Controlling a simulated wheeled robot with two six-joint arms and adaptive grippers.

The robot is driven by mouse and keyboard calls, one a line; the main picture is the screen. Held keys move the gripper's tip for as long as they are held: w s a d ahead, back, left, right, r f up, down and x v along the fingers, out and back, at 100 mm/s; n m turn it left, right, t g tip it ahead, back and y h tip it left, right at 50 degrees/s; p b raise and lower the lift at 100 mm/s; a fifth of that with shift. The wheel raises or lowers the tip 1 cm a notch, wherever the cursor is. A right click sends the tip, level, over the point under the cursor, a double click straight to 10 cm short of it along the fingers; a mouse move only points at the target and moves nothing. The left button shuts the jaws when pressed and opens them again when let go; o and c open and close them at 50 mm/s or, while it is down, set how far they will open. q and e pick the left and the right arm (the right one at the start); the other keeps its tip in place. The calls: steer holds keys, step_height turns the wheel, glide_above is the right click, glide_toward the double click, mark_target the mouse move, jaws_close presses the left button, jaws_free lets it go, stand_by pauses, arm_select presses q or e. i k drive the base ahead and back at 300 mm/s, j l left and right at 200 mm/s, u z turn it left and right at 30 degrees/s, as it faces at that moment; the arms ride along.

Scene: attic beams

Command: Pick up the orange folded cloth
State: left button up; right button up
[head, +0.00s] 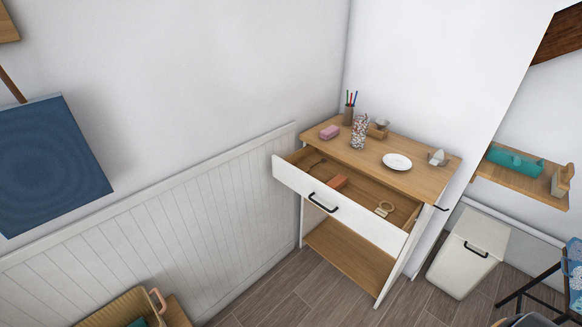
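A small orange folded item, which looks like the orange folded cloth (337,183), lies inside the open drawer (340,211) of a wood-topped white cabinet. It is near the middle of the drawer, behind the front panel, and its lower part is partly hidden by that panel. The drawer is pulled out and has a black handle. Neither of my grippers shows in the head view.
The cabinet top (424,181) holds a pink block (330,131), a pen cup (348,115), a patterned vase (359,132) and a white plate (397,161). A pale ring-shaped item (384,209) lies in the drawer. A white bin (468,254) stands to the right. Floor before the cabinet is clear.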

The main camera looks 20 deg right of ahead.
mark_target(340, 181)
steer(key=z, duration=1.55)
